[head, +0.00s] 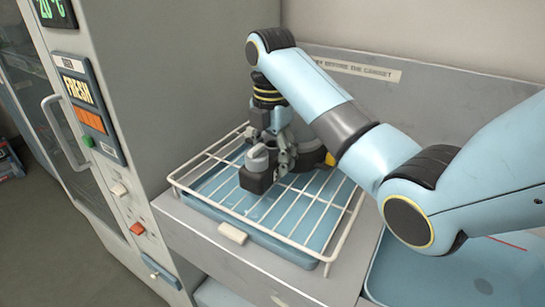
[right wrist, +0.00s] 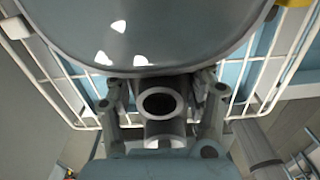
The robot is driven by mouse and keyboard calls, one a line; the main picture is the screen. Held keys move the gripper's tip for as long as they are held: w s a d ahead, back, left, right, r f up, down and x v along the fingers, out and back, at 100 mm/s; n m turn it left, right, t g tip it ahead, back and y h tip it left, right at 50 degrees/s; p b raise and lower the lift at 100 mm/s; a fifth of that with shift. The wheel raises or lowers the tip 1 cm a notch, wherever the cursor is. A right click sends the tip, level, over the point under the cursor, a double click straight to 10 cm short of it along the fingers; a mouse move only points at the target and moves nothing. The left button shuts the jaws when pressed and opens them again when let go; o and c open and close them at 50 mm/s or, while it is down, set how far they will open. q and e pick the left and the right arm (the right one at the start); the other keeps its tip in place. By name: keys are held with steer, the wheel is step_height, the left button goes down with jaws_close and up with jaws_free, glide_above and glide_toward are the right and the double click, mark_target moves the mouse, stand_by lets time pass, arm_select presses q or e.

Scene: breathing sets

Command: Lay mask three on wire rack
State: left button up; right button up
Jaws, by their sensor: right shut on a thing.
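The wire rack (head: 300,222) is a white wire frame standing over a blue tray on a grey counter. My right gripper (head: 286,158) is low over the rack's back middle part and is shut on a mask (head: 258,180). In the head view the mask shows as dark and grey parts, partly hidden by the gripper. In the right wrist view the mask's (right wrist: 150,35) large blue-grey visor fills the top, and a round grey fitting sits between the fingers. The mask is at or just above the bars; I cannot tell whether it touches. No number on it is readable. My left gripper is out of view.
A grey cabinet (head: 150,100) with a display and a FRESH label rises left of the rack. A low back wall (head: 420,95) stands behind. A blue basin (head: 440,285) lies at the right, under my right arm. The rack's front bars are clear.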

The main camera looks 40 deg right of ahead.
steer(key=o, duration=1.6)
steer(key=shift+f, duration=0.1)
steer(key=shift+c, duration=0.2)
steer(key=shift+r, duration=0.4)
step_height(320, 180, up, 12)
steer(key=p, duration=0.9)
steer(key=shift+f+p, duration=0.25)
steer(key=shift+p, duration=0.15)
steer(key=shift+a+f, duration=0.1)
